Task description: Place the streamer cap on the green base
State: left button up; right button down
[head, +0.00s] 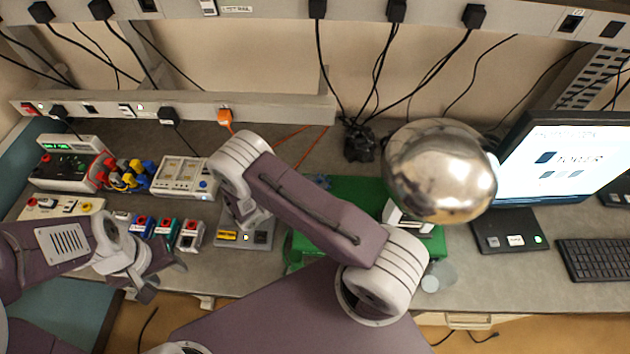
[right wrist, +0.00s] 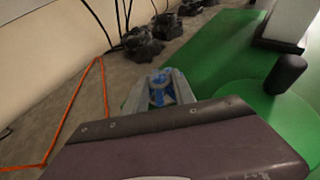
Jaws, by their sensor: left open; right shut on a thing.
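The green base (head: 358,188) is a flat green board on the bench, partly behind my right arm; in the right wrist view it (right wrist: 205,65) fills the right side. My right gripper (right wrist: 160,88) is shut on a small blue thing, which looks like the streamer cap (right wrist: 160,94), left of the green board's edge in that view. In the head view only a bluish bit beside my forearm shows there; most of the hand is hidden. My left gripper (head: 165,278) is open and empty at the bench's front left edge.
A shiny metal dome (head: 440,170) stands over the board's right part. A black post (right wrist: 287,74) rises from the board. An orange cable (head: 308,148) and black adapters (head: 359,144) lie behind. Devices crowd the left; a monitor (head: 570,155) and keyboard (head: 597,258) stand right.

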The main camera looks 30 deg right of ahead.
jog(key=shift+f, duration=0.15)
jog(key=c, duration=1)
grip_release()
jog(key=shift+c, duration=0.2)
